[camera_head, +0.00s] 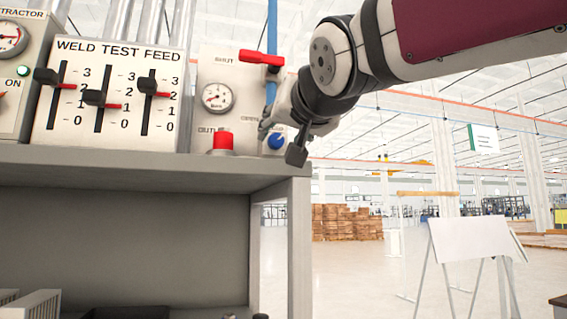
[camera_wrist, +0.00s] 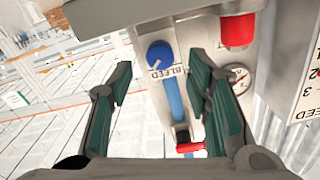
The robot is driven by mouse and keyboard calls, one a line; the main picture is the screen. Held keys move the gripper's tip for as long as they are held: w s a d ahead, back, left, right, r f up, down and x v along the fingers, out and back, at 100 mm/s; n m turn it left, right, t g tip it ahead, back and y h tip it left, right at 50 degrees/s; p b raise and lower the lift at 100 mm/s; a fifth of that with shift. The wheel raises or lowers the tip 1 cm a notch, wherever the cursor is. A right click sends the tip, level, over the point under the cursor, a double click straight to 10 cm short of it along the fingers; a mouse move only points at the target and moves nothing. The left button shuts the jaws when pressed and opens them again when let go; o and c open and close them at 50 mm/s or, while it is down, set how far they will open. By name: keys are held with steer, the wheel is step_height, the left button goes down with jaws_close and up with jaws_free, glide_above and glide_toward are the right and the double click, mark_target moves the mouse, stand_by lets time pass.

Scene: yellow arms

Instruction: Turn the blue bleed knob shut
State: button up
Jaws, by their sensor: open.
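The blue bleed knob (camera_head: 277,141) sits low on the right side of the light panel in the head view, beside my gripper (camera_head: 280,138). In the wrist view the blue knob (camera_wrist: 160,55) has a pale pointer line and a BLEED label (camera_wrist: 165,72) next to it. My gripper (camera_wrist: 160,88) is open, with its two green-padded fingers apart. The knob lies beyond the fingertips, between their lines, and I see no contact. In the head view my wrist and fingers hide part of the panel around the knob.
A red button (camera_head: 223,141), a gauge (camera_head: 217,97) and a red-handled valve (camera_head: 262,58) on a blue pipe (camera_head: 272,25) are close by. The WELD TEST FEED slider panel (camera_head: 108,97) stands left. The grey shelf (camera_head: 150,156) runs below.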

mark_target(277, 138)
steer(key=shift+x, duration=2.05)
jaws_close()
